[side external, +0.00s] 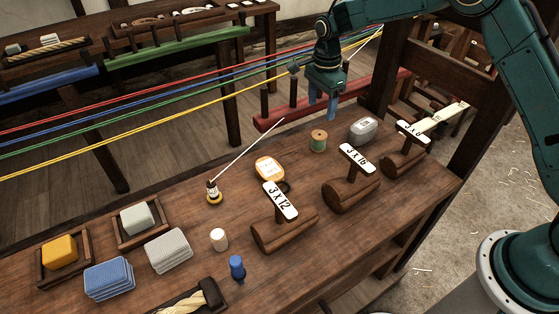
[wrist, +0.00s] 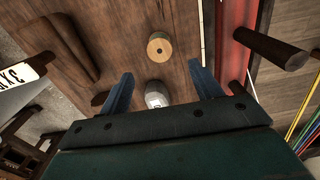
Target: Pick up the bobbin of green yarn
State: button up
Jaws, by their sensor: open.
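The bobbin of green yarn (side external: 318,141) stands upright on the wooden bench, with tan end discs and green yarn between them. In the wrist view the bobbin (wrist: 160,47) shows from above, ahead of the fingertips and roughly centred between them. My gripper (side external: 332,108) is open and empty, with blue fingers pointing down. It hangs above the bench, a little to the right of the bobbin in the side view. In the wrist view my gripper (wrist: 157,80) has its two fingers wide apart. Nothing hides the bobbin.
A grey rounded object (side external: 363,130) sits right of the bobbin and shows between the fingers in the wrist view (wrist: 156,96). A "3 X 16" sign (side external: 356,158) on a wooden block and an orange-and-white object (side external: 269,170) are nearby. A red pegged rail (side external: 300,115) runs behind.

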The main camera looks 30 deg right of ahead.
aim_at(319, 135)
notch_tip(319, 135, down, 8)
jog(key=shift+r, duration=0.25)
jog(key=shift+s+d+f, duration=0.1)
jog(key=shift+f, duration=1.2)
jog(key=shift+d+f, duration=0.1)
jog(key=shift+f, duration=1.15)
jog(key=c, duration=1)
jog(key=shift+o, duration=0.2)
jog(key=shift+r, duration=0.2)
notch_tip(319, 135, up, 20)
jog(key=shift+f, duration=0.2)
